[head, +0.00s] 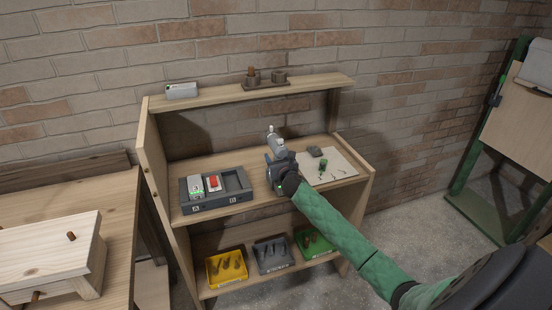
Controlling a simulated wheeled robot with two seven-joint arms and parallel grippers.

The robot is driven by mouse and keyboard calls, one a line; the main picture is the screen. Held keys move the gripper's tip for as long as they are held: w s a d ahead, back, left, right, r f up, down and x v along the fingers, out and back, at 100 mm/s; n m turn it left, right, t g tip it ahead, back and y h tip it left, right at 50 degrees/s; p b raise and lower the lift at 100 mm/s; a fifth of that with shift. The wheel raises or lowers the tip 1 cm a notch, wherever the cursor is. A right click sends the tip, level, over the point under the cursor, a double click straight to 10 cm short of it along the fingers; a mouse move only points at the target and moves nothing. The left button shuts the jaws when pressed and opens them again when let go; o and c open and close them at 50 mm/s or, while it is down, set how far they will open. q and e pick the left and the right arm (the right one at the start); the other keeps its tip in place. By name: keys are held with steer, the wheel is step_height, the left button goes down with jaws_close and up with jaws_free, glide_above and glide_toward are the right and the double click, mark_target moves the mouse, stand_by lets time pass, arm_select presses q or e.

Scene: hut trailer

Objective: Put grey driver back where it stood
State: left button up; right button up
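My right gripper (276,133) is over the middle shelf, between the charging dock and the pale mat, with its two pale fingertips pointing up and away. I cannot tell whether it is open or shut, or whether it holds anything. No grey driver can be made out for certain. A small dark grey object (315,152) at the back edge of the pale mat (340,158) may be it. A small green object (323,165) stands on the mat. My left gripper is not in view.
The dark dock (228,198), with a green-lit grey block (196,186) and a red-topped block (214,181), is left of my gripper. The top shelf holds a grey box (182,91) and dark holder (265,85). Yellow (213,281), grey (277,267) and green (322,252) trays lie below.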

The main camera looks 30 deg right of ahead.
steer(key=shift+b+v, duration=0.4)
steer(key=shift+v, duration=0.4)
steer(key=b+v, duration=0.3)
steer(key=v, duration=0.7)
steer(key=s+a+f+m+g+y, duration=0.1)
steer(key=s+a+f+m+g, duration=0.2)
steer(key=s+a+f+m, duration=0.75)
steer(key=s+a+f+m+g+y, duration=0.1)
steer(key=s+f+m+g, duration=0.25)
steer(key=f, duration=1.35)
steer(key=s+a+f+m+g, duration=0.2)
steer(key=s+a+f+m, duration=0.45)
steer(key=f, duration=0.65)
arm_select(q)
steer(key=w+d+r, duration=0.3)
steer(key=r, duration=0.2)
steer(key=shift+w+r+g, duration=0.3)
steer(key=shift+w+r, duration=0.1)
arm_select(e)
steer(key=s+a+f+m+g+y, duration=0.1)
steer(key=s+a+f+m+g, duration=0.2)
steer(key=s+f, duration=0.9)
steer(key=s+a+f+m+g+y, duration=0.1)
steer(key=s+a+f+m+g, duration=0.3)
steer(key=s+a+f+m, duration=0.3)
steer(key=s+a+f, duration=0.2)
steer(key=s+f, duration=0.3)
steer(key=s, duration=0.3)
steer(key=shift+s+a+f+m, duration=0.3)
steer(key=shift+a+f+m, duration=0.05)
